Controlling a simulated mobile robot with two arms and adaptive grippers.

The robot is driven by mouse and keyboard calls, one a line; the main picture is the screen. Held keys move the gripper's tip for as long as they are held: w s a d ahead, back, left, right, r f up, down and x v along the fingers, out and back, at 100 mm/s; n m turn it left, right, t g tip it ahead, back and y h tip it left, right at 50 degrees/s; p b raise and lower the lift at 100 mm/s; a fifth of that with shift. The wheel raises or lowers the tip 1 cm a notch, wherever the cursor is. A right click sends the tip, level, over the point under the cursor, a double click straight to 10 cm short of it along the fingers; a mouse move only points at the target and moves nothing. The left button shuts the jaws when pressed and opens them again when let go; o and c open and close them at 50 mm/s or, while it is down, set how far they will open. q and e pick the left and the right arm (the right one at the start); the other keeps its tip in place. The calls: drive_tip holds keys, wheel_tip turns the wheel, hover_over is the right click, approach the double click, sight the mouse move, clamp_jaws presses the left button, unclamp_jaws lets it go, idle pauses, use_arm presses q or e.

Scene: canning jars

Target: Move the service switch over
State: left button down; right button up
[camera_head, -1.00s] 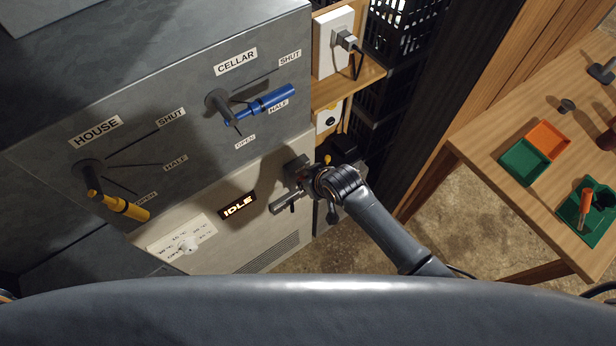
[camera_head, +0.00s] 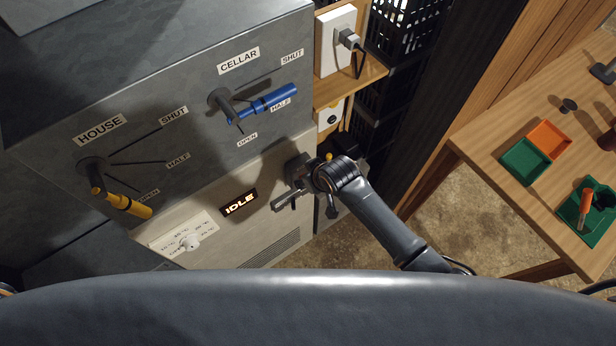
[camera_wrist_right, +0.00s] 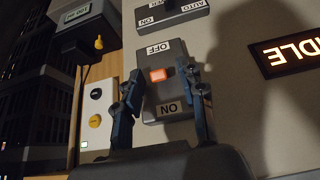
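A grey switch plate (camera_wrist_right: 166,98) with an orange-lit rocker (camera_wrist_right: 157,75) is on the pale cabinet front in the right wrist view. Its OFF and ON labels appear upside down there. I cannot read a service label on it. My right gripper (camera_wrist_right: 160,82) is open, its two dark fingers apart on either side of the plate, tips near the rocker. Whether they touch it I cannot tell. In the head view my right gripper (camera_head: 290,190) is at the cabinet front, right of the IDLE display, and hides the switch. My left gripper is not in view.
Another grey switch (camera_wrist_right: 170,10) with AUTO and ON labels is close by. Blue (camera_head: 270,101) and yellow (camera_head: 130,206) levers are above. A wooden table (camera_head: 485,160) with trays stands right.

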drive_tip(key=v, duration=1.2)
drive_tip(key=shift+f, duration=0.15)
idle(0.3)
drive_tip(key=s+d+f+m+h+b, duration=0.1)
drive_tip(key=s+d+f+b, duration=0.25)
drive_tip(key=f, duration=0.75)
drive_tip(key=s+d+f+m+g+b, duration=0.15)
drive_tip(key=d+f, duration=0.25)
drive_tip(key=f, duration=0.8)
drive_tip(key=s+d+f+m+h+b, duration=0.1)
drive_tip(key=s+d+f+b, duration=0.25)
drive_tip(key=f, duration=0.75)
drive_tip(key=s+d+f+g+b, duration=0.1)
drive_tip(key=s+d+f+b, duration=0.2)
drive_tip(key=s+f, duration=0.7)
drive_tip(key=s+d+f+m+g+h+b, duration=0.1)
drive_tip(key=s+d+f+b, duration=0.2)
drive_tip(key=s+d+f, duration=0.3)
drive_tip(key=s+f, duration=0.4)
drive_tip(key=s, duration=0.6)
drive_tip(key=shift+s+d+f+h, duration=0.25)
drive_tip(key=shift+s+f+h, duration=0.05)
drive_tip(key=shift+s, duration=0.1)
